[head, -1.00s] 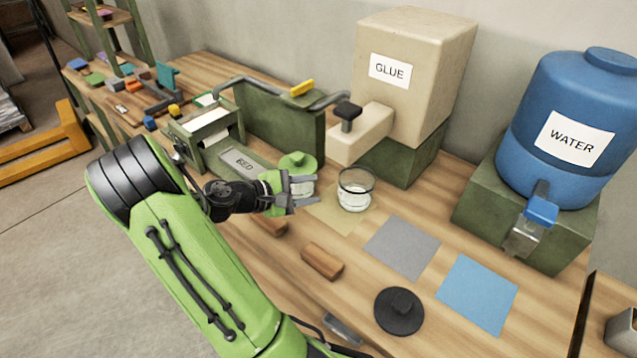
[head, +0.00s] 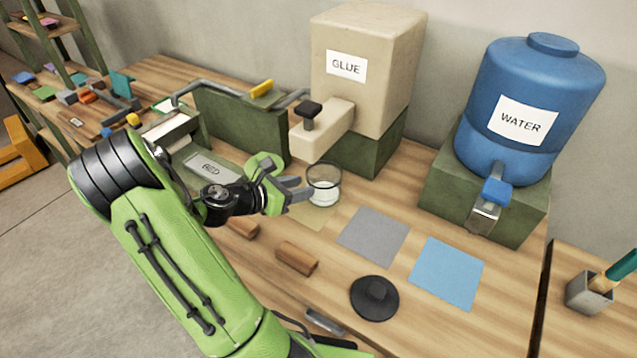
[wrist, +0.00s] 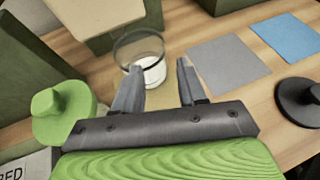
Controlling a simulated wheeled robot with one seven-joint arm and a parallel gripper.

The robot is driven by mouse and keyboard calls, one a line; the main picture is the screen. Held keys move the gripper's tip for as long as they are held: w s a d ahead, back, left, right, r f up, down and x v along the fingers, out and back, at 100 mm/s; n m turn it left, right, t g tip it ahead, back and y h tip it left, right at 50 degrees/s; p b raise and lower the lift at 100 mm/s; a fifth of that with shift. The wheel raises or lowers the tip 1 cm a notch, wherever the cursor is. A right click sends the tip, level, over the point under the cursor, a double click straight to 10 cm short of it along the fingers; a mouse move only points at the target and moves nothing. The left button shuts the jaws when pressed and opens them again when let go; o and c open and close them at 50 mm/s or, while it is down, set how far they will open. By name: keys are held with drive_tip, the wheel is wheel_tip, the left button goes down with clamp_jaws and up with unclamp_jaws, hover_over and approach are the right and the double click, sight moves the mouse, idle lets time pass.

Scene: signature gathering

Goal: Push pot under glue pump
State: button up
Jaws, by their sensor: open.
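The pot (head: 323,190) is a clear glass vessel with white contents, standing upright on a yellowish mat (head: 304,212). The glue pump (head: 322,130) is a beige spout with a black top, on the box labelled GLUE (head: 375,65). The pot stands in front of the spout and a little right of its end. My gripper (head: 300,187) is open and empty, just left of the pot. In the wrist view the pot (wrist: 152,70) is ahead of the fingers (wrist: 158,78), nearer the left one. I cannot tell whether that finger touches it.
A green knobbed lid (wrist: 62,118) is beside my gripper. A grey mat (head: 372,236), blue mat (head: 446,273), black lid (head: 375,298) and wooden block (head: 297,258) lie on the bench. The blue WATER tank (head: 530,110) stands at right.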

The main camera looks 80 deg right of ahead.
drive_tip(key=b+x, duration=0.1)
drive_tip(key=x, duration=1.1)
drive_tip(key=shift+s+d+f, duration=0.15)
drive_tip(key=shift+d+f, duration=0.1)
drive_tip(key=shift+d, duration=0.05)
clamp_jaws()
